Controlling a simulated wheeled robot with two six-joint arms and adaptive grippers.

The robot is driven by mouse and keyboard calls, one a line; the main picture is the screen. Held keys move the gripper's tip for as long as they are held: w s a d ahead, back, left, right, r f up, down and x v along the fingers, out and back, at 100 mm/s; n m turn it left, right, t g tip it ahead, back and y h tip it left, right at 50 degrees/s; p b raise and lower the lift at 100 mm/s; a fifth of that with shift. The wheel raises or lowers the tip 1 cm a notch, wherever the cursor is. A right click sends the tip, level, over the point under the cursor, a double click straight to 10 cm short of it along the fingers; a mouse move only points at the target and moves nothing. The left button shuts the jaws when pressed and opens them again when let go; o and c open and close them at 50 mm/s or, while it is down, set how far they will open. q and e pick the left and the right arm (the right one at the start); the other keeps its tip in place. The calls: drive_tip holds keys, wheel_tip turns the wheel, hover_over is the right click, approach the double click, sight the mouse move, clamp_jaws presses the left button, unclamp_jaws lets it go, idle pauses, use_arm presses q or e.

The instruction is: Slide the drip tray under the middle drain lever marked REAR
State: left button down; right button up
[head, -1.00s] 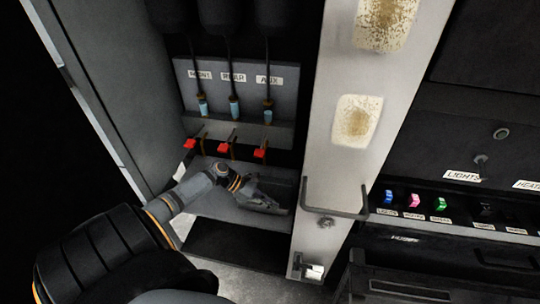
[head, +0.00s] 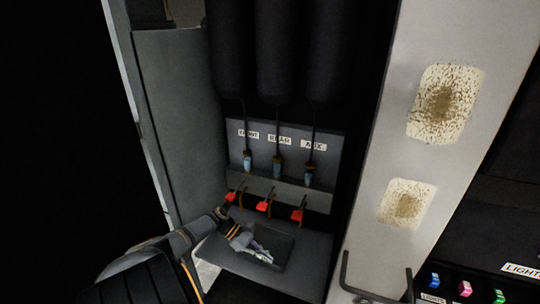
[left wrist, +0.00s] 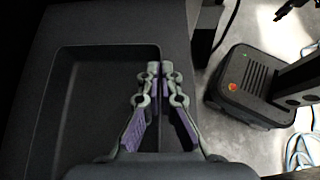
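The drip tray (head: 283,247) is a shallow dark tray on the grey shelf below the levers. It lies roughly below the middle red lever (head: 263,207), under the label REAR (head: 279,140); exact alignment is hard to tell. In the left wrist view the tray (left wrist: 95,110) shows its empty inside at left. My left gripper (head: 262,256) reaches over the tray from the left. In the left wrist view its fingers (left wrist: 160,70) are nearly together, one on each side of the tray's wall, gripping it. My right gripper is not seen.
Red levers under FRONT (head: 232,196) and AUX (head: 297,215) flank the middle one. A grey side panel (head: 180,115) bounds the bay at left, a pale post (head: 375,150) with a bracket handle (head: 378,298) at right. The shelf front (head: 262,282) is bare.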

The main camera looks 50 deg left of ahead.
use_arm(q)
drive_tip(key=shift+s+a+f, duration=0.1)
drive_tip(key=shift+s+f, duration=0.1)
drive_tip(key=shift+f, duration=0.05)
